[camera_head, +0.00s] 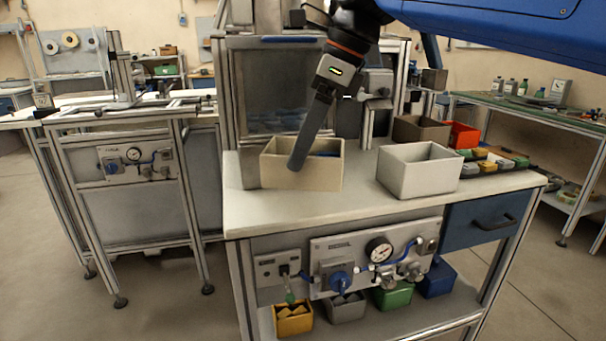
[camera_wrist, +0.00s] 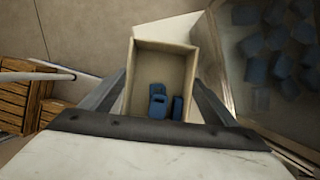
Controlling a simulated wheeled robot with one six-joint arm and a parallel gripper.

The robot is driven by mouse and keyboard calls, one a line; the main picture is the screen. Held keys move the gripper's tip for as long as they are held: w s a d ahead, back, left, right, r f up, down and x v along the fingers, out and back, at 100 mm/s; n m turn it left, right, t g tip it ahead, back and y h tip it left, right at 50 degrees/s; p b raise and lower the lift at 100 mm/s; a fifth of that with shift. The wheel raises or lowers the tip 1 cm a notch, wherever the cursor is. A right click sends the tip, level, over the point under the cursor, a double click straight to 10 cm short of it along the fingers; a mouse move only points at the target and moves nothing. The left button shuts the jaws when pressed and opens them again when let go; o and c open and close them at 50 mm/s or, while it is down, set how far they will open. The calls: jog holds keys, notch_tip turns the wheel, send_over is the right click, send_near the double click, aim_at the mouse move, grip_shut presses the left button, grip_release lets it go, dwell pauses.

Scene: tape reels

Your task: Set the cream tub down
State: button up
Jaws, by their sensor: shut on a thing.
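The cream tub (camera_head: 325,176) is an open rectangular box at the left part of the pale workbench top (camera_head: 375,208). A few blue parts (camera_wrist: 158,104) lie in it. My gripper (camera_head: 297,163) comes down from above and is shut on the tub. In the wrist view the tub (camera_wrist: 134,95) sits between the two fingers, with its opening towards the camera. The near finger hides part of the tub in the head view. I see no clear gap under the tub, but cannot tell whether its base touches the bench.
A white tub (camera_head: 418,176) stands to the right on the bench. Behind it are a brown box (camera_head: 420,130) and a red bin (camera_head: 464,134). Small coloured pieces (camera_head: 490,160) lie at the right. A windowed machine (camera_head: 285,92) rises behind the cream tub.

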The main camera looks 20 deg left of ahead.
jog(key=shift+w+a, duration=0.25)
jog(key=shift+w, duration=0.2)
jog(key=shift+s+f, duration=0.1)
jog(key=shift+f, duration=2.2)
jog(key=shift+a+f, duration=0.1)
jog(key=shift+f, duration=1.1)
jog(key=shift+f, duration=0.15)
jog(key=o, duration=1.4)
jog(key=shift+w, duration=0.2)
jog(key=shift+c, duration=0.2)
jog(key=v, duration=1.2)
